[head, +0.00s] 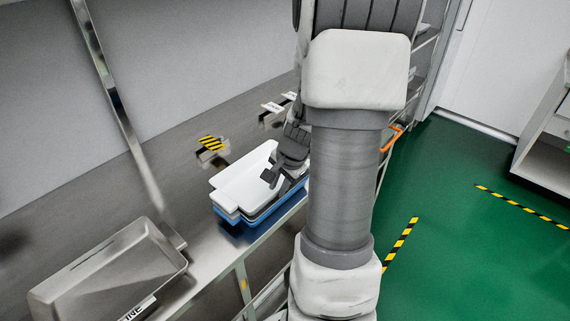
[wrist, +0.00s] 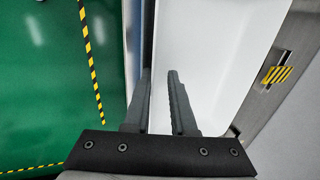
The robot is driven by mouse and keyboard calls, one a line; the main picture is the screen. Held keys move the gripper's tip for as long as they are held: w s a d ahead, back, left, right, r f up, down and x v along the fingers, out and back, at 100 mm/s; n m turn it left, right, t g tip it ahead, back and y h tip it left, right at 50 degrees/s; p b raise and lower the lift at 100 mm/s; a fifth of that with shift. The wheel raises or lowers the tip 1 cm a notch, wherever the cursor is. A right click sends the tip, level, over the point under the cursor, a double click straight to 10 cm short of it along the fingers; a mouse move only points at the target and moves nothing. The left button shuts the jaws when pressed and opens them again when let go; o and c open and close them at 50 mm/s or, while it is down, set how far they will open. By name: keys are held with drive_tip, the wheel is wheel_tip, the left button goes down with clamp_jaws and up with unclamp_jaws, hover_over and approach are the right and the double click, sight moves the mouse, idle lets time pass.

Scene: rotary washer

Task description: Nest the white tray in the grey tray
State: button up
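The white tray (head: 240,183) lies on top of a stack on the steel counter in the head view. A thin grey edge, seemingly the grey tray (head: 226,213), shows just beneath it, above a blue layer. Whether the white tray is fully seated in the grey one cannot be told. The white tray looks empty.
A blue tray (head: 233,226) forms the bottom of the stack, near the counter's front edge. A large steel tray (head: 110,275) stands at the lower left. A yellow-and-black striped block (head: 212,144) is behind the stack. Counter between them is clear.

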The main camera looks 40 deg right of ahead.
drive_tip(key=a+p+v, duration=0.1)
drive_tip(key=p+v, duration=0.1)
drive_tip(key=v, duration=1.5)
drive_tip(key=shift+d, duration=0.35)
drive_tip(key=shift+w+a, duration=0.1)
drive_tip(key=shift+w, duration=0.15)
